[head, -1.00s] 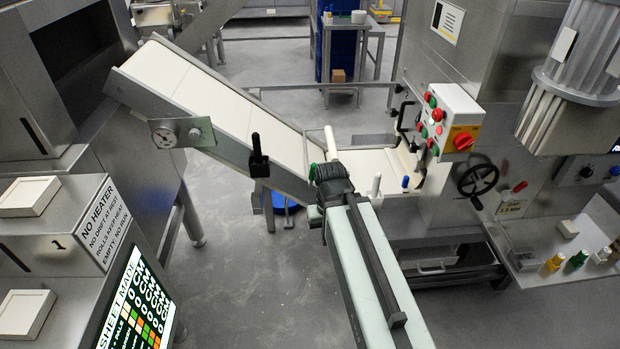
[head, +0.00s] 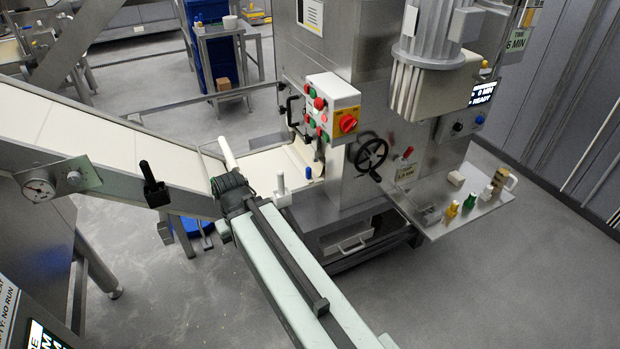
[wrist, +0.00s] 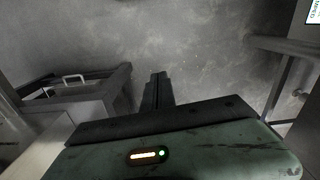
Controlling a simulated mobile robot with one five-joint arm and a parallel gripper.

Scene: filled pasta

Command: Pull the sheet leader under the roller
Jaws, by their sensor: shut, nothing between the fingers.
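A cream sheet lies on the sloping belt (head: 105,145) at left in the head view; I cannot make out a separate leader end. A white roller (head: 228,153) stands just beyond the end of my arm. A pale flat sheet or bed (head: 270,164) runs right from it to the machine. My gripper (wrist: 158,76) is shut and empty, its dark fingers together over grey floor in the wrist view. In the head view my dark wrist (head: 232,190) is in front of the belt's lower end and hides part of it; the fingertips are hidden there.
A black-handled lever (head: 151,185) stands left of my wrist, and a white-topped post (head: 281,188) right. The machine carries a button box (head: 332,107) and a handwheel (head: 371,154). A shelf (head: 455,210) with small coloured items juts out right. Floor at lower right is clear.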

